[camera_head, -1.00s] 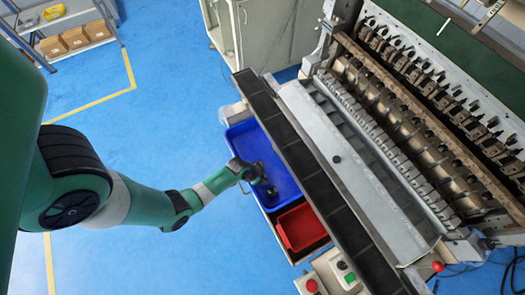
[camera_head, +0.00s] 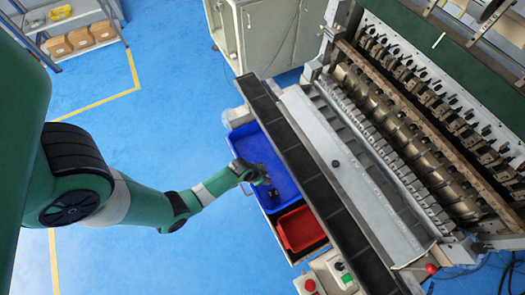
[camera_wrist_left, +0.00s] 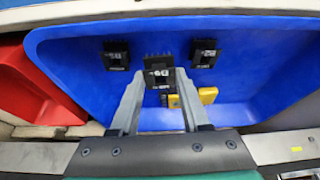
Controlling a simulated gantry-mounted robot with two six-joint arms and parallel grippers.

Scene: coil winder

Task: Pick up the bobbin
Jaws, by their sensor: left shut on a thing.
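My left gripper (camera_wrist_left: 158,92) is over the blue bin and shut on a black bobbin (camera_wrist_left: 158,68) with white markings, held between its fingertips. In the head view the gripper (camera_head: 262,178) reaches into the blue bin (camera_head: 247,146). Whether the held bobbin is clear of the bin floor I cannot tell. Two more black bobbins lie in the bin in the wrist view, one to the left (camera_wrist_left: 116,55) and one to the right (camera_wrist_left: 204,53). My right gripper is not in view.
A yellow piece (camera_wrist_left: 207,95) lies in the bin near the right finger. A red bin (camera_head: 302,228) adjoins the blue one. The winding machine's dark front rail (camera_head: 310,175) runs close along the bins' right side. Open blue floor lies to the left.

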